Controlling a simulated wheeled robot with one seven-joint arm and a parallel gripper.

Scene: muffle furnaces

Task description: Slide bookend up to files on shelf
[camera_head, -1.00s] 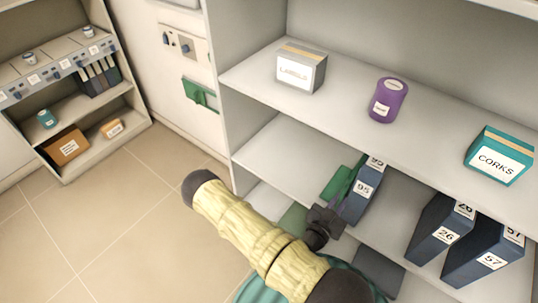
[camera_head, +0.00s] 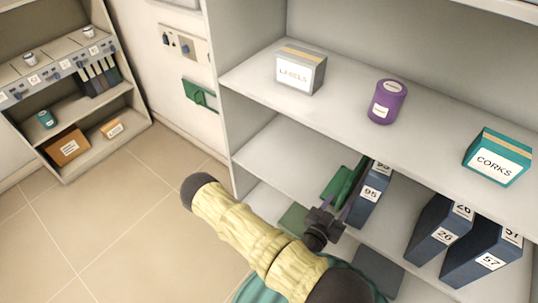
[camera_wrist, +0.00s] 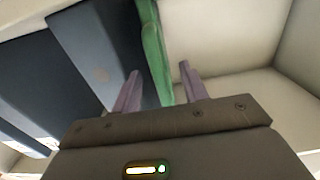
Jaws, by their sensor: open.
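The green bookend (camera_head: 343,185) stands upright on the middle shelf, left of the dark blue file marked 95 (camera_head: 372,192). My gripper (camera_head: 345,208) reaches in at the shelf front, low beside the bookend and the file. In the wrist view my gripper (camera_wrist: 159,75) is open, with the green bookend (camera_wrist: 154,45) between its two purple fingers. One finger lies between the bookend and the dark file (camera_wrist: 92,45); whether it touches either is unclear. Files marked 26 (camera_head: 440,230) and 57 (camera_head: 485,258) stand farther right.
The shelf above holds a labels box (camera_head: 301,72), a purple jar (camera_head: 387,102) and a corks box (camera_head: 497,158). A gap separates file 95 from file 26. The shelf (camera_head: 275,155) left of the bookend is clear. Another rack (camera_head: 75,110) stands far left.

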